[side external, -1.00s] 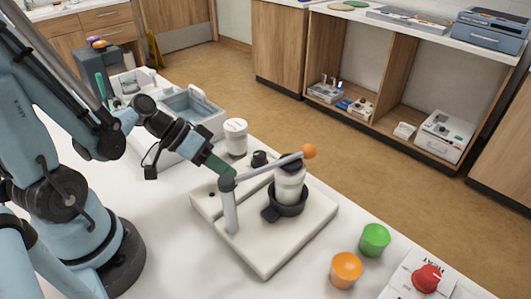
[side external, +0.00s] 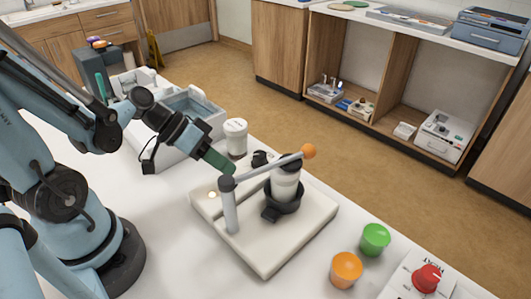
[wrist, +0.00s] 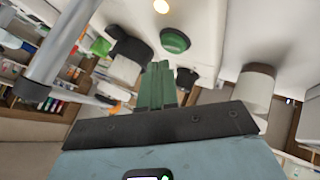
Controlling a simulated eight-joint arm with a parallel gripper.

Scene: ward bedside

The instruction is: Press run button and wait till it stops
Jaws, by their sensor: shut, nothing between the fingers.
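The white mixer base (side external: 290,235) stands on the table with a post and an orange-tipped lever (side external: 309,151). A white bottle (side external: 286,185) sits in its black cup (side external: 272,213) and looks blurred. A small lamp (side external: 212,194) on the base glows; it also shows in the wrist view (wrist: 160,6). A round green button (wrist: 174,41) shows just beyond my fingertips in the wrist view; my gripper or the post hides it in the side view. My gripper (side external: 230,169) has green fingers, shut and empty, above the base. Its fingers also show in the wrist view (wrist: 160,68).
A white lidded jar (side external: 236,138) and a black knob (side external: 260,158) are behind the base. A green cup (side external: 375,239), an orange cup (side external: 346,270) and a red button (side external: 428,277) are to the right.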

